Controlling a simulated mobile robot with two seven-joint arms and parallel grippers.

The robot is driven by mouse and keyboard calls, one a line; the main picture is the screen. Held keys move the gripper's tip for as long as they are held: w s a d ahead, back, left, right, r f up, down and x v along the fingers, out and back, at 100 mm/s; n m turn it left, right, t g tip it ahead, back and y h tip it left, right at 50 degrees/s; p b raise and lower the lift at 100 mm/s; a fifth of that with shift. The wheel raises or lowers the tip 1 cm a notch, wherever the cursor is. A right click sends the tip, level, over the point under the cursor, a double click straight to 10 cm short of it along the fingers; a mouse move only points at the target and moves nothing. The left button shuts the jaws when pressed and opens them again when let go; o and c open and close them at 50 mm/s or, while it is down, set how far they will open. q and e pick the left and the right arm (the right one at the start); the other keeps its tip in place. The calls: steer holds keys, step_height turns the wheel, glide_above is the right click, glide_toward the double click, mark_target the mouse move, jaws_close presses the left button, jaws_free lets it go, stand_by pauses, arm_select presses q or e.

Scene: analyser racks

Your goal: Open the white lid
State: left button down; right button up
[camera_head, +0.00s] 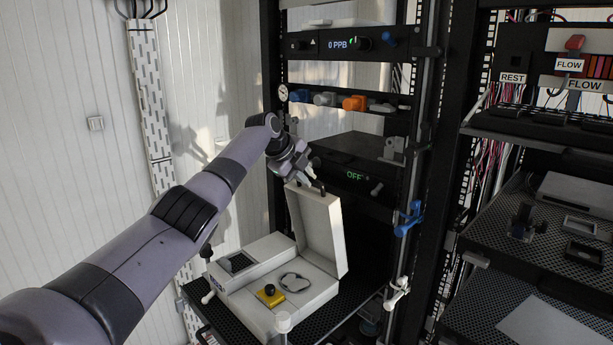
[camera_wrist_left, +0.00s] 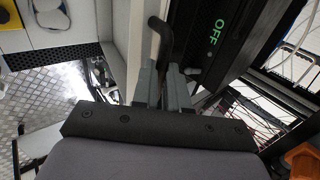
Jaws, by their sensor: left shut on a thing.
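The white lid (camera_head: 317,230) stands raised, close to upright, at the back right of the white box (camera_head: 252,308) in the head view. The box's inside shows, with a yellow block (camera_head: 270,293) and a pale rounded outline beside it. My left gripper (camera_head: 312,182) is at the lid's top edge, shut on the lid's dark handle. In the left wrist view the gripper (camera_wrist_left: 165,88) has its fingers around the black bent handle (camera_wrist_left: 161,38), with the white lid edge beside it. My right gripper is in neither view.
The box sits on a black perforated shelf (camera_head: 340,318) of the rack. A dark unit reading OFF (camera_head: 355,175) is close behind the lid. A blue valve (camera_head: 408,218) and a white valve (camera_head: 397,292) are at the rack's right post. More shelves with devices stand at the right.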

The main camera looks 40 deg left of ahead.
arm_select(q)
steer(key=shift+w, duration=0.2)
stand_by(0.3)
steer(key=c, duration=1.1)
jaws_free()
steer(key=shift+c, duration=0.2)
steer(key=shift+s+r, duration=0.1)
steer(key=shift+s+r, duration=0.3)
steer(key=shift+r, duration=0.1)
steer(key=shift+b+v, duration=0.85)
steer(key=shift+v, duration=2.15)
